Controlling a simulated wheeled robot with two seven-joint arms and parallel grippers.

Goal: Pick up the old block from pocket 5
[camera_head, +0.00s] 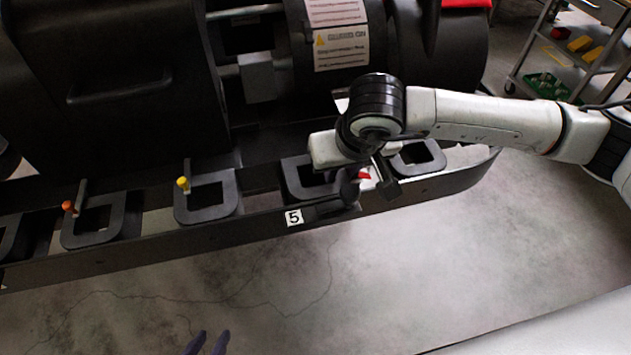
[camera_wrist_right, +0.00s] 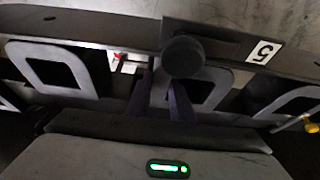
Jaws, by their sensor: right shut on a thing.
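Pocket 5 (camera_head: 292,184) is a black square frame on the rail, above the white "5" label (camera_head: 293,217); it also shows in the right wrist view (camera_wrist_right: 222,88). My right gripper (camera_head: 362,187) is at its right side, shut on a dark round-ended piece (camera_wrist_right: 183,57), which looks like the old block. The wrist and fingers hide much of it, so I cannot tell whether it is clear of the pocket. My left gripper (camera_head: 207,344) shows only two fingertips at the bottom edge, apart and empty.
A red-and-white piece (camera_head: 364,174) sits close beside the right gripper. Pockets with a yellow-topped peg (camera_head: 183,184) and an orange-topped peg (camera_head: 68,207) lie left. Another pocket (camera_head: 420,157) lies right. The black machine stands behind; the floor in front is clear.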

